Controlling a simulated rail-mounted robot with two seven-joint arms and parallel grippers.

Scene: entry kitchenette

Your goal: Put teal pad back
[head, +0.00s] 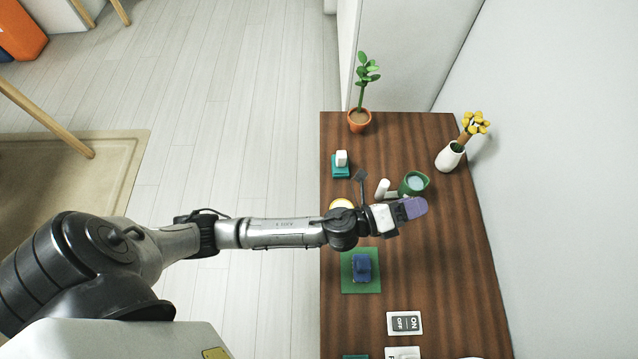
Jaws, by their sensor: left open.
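A small teal pad (336,171) lies on the wooden counter near its left edge, with a small white block (341,158) on it. Another teal piece (355,357) is cut off by the bottom edge of the view. My left gripper (406,211) is over the middle of the counter, open, pointing right, nearer to me than the pad with the white block. A purple item (415,207) shows at its fingertips; I cannot tell whether it touches the fingers. My right gripper is not in view.
The wooden counter (440,270) also holds a potted plant (359,119), a white vase (449,157), a green cup (414,183), a green mat (347,284) with a blue block (362,266), and an ON/OFF card (404,323). A wall borders the right side.

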